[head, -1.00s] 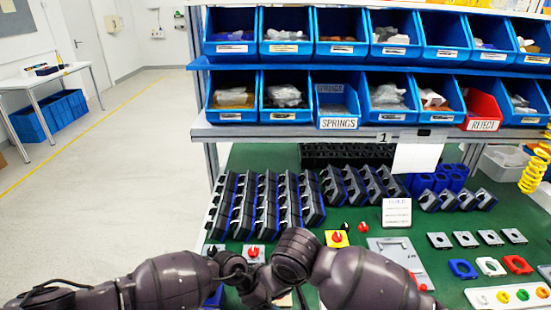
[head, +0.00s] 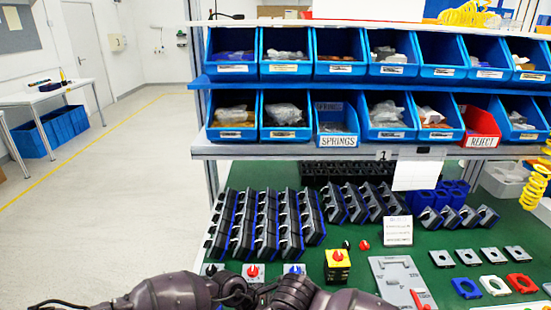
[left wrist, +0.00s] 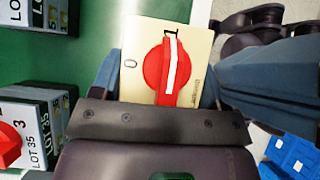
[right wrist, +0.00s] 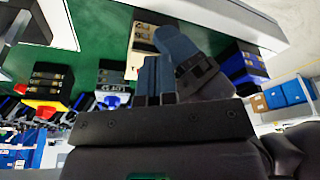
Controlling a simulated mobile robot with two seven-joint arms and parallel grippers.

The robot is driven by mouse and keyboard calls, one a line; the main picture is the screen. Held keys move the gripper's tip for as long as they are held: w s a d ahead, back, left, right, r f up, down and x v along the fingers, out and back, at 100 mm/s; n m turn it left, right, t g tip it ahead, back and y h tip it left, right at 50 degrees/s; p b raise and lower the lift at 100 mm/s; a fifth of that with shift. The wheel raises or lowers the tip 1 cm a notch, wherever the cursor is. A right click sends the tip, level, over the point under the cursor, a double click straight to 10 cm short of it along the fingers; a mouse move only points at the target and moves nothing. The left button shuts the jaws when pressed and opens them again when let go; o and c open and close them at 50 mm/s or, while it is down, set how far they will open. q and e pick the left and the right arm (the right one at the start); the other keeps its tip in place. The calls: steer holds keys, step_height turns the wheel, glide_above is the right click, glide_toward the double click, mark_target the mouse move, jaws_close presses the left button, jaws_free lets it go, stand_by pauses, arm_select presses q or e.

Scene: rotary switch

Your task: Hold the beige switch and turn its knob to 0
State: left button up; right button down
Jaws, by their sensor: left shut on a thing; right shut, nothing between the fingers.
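The beige switch (left wrist: 135,85) fills the middle of the left wrist view, with its red knob (left wrist: 166,70) facing the camera. The knob's white line runs towards the mark 1; the mark 0 is to its left. My left gripper (left wrist: 160,85) is shut on the beige switch, a finger on each side of its body. In the right wrist view the beige switch (right wrist: 143,45) shows partly, beside a blue-grey finger of my left gripper (right wrist: 178,48). My right gripper (right wrist: 154,75) is shut and empty, close to the switch. In the head view, the switch is hidden and the arms fill the bottom edge.
A yellow switch with a red knob (head: 337,264), a grey switch with a red knob (head: 253,272) and a blue-knobbed switch (head: 293,270) stand nearby on the green table. A grey plate (head: 400,280) lies to the right. Rows of dark housings (head: 265,222) stand behind.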

steer(key=shift+w, duration=0.65)
stand_by(1.2)
steer(key=shift+w+d, duration=0.35)
steer(key=shift+d, duration=0.35)
steer(key=shift+w+d, duration=0.45)
steer(key=shift+w, duration=0.15)
steer(key=shift+a+r, duration=0.1)
stand_by(0.4)
steer(key=v, duration=0.6)
steer(key=shift+w, duration=0.1)
stand_by(0.5)
